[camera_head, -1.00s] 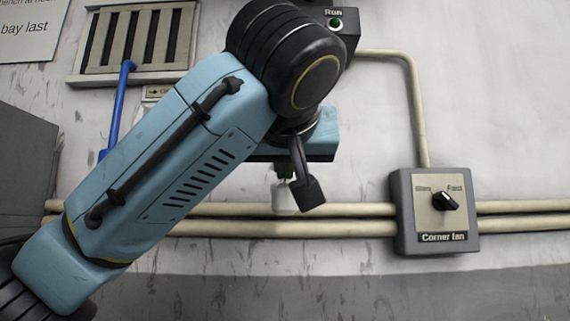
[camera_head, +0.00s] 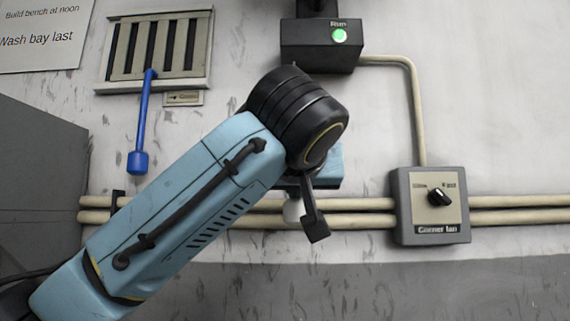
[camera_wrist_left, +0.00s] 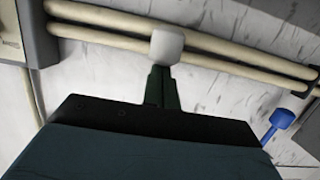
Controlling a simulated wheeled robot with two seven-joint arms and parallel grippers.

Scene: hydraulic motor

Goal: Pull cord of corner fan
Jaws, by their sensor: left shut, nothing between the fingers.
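A black box (camera_head: 320,46) on the wall carries a green lamp marked "Run" (camera_head: 339,36), which is lit. A beige conduit joins it to the grey "Corner fan" switch box (camera_head: 432,207) at the right. No cord shows; my left arm covers the wall below the black box. A white blocky knob (camera_head: 293,211) shows just below my left gripper (camera_head: 292,194), in front of the wall pipes. In the left wrist view the white knob (camera_wrist_left: 167,47) is at the tips of my shut left fingers (camera_wrist_left: 161,74); I cannot tell whether they touch. My right gripper is out of view.
A slatted vent (camera_head: 158,48) with a blue hanging rod (camera_head: 143,115) is at the upper left. Two beige pipes (camera_head: 360,213) run along the wall behind my gripper. A grey cabinet (camera_head: 40,180) stands at the left. The wall right of the conduit is clear.

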